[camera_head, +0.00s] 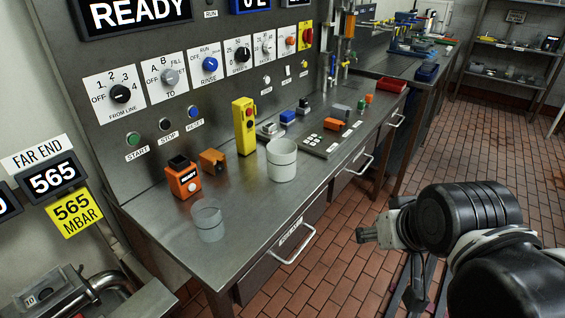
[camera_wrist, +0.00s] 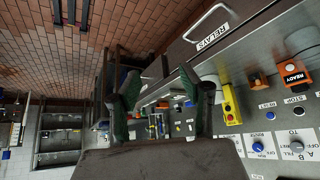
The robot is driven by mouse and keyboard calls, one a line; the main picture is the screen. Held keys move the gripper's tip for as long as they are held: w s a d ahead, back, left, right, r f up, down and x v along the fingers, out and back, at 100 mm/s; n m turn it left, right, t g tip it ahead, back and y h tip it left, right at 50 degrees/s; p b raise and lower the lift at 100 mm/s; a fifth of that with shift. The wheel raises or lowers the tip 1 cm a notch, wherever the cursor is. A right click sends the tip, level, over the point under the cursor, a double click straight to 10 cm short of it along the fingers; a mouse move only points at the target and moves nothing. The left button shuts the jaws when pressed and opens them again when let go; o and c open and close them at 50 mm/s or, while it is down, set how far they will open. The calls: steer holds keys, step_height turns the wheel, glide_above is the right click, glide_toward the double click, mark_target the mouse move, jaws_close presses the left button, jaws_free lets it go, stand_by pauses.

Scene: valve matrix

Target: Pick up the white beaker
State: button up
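The white beaker (camera_head: 282,162) stands upright on the steel bench, right of the yellow pendant box. In the wrist view a pale rounded shape behind the right-hand finger may be the beaker, mostly hidden. My gripper (camera_head: 368,236) is out over the floor in front of the bench, to the right of the beaker and well apart from it. In the wrist view my gripper (camera_wrist: 167,88) has its two dark green fingers spread wide with nothing between them.
A clear glass beaker (camera_head: 208,222) stands near the bench's front left. An orange READY box (camera_head: 183,180), a brown-orange block (camera_head: 213,161) and the yellow pendant box (camera_head: 245,126) stand behind. Drawer handles (camera_head: 293,243) stick out from the bench front. Bench top in front of the boxes is mostly clear.

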steer(key=o, duration=1.3)
steer(key=shift+c, duration=0.2)
